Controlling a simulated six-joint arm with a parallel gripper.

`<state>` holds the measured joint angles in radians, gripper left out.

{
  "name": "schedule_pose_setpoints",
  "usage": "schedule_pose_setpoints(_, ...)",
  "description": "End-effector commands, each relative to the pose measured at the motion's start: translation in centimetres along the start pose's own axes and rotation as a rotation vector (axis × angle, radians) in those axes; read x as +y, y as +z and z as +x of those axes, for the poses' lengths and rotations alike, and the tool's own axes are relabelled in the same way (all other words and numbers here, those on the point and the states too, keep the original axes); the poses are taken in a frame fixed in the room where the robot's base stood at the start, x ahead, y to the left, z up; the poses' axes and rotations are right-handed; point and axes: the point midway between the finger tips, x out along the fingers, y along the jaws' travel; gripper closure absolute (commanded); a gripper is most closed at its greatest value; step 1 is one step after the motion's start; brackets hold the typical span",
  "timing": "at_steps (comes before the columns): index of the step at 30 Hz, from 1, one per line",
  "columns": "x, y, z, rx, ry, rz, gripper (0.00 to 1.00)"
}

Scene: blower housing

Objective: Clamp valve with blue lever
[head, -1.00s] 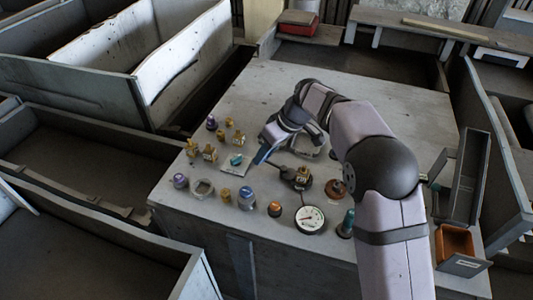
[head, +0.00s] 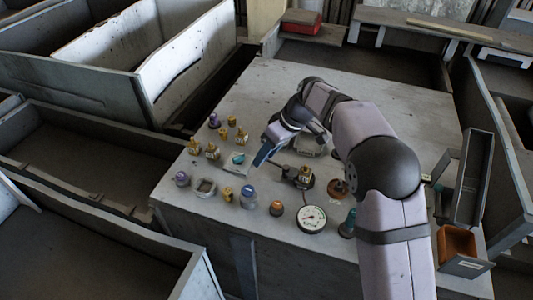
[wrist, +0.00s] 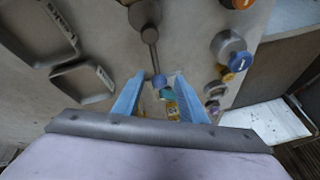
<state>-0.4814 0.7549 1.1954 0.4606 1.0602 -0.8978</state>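A thin dark lever runs left from the fixture towards my gripper. My gripper (head: 262,158) is low over the table, left of the fixture.
A teal-topped part (head: 238,158) on a pale plate lies just left of my gripper. Several brass valves (head: 212,152) stand further left. A gauge (head: 312,218) and an orange-topped part (head: 276,208) lie in front. An orange bin (head: 457,241) stands right. The table's back is clear.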

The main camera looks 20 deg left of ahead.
Motion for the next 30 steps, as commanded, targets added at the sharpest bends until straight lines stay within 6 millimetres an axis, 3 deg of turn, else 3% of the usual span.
schedule_pose_setpoints(5, 0.1, 0.0, -0.8, 0.002, 0.001, 0.000, 0.62)
schedule_pose_setpoints(18, 0.1, 0.0, -6.3, 0.001, 0.002, 0.000, 0.62)
schedule_pose_setpoints(30, 0.0, 0.0, -7.4, 0.000, 0.000, 0.000, 0.62)
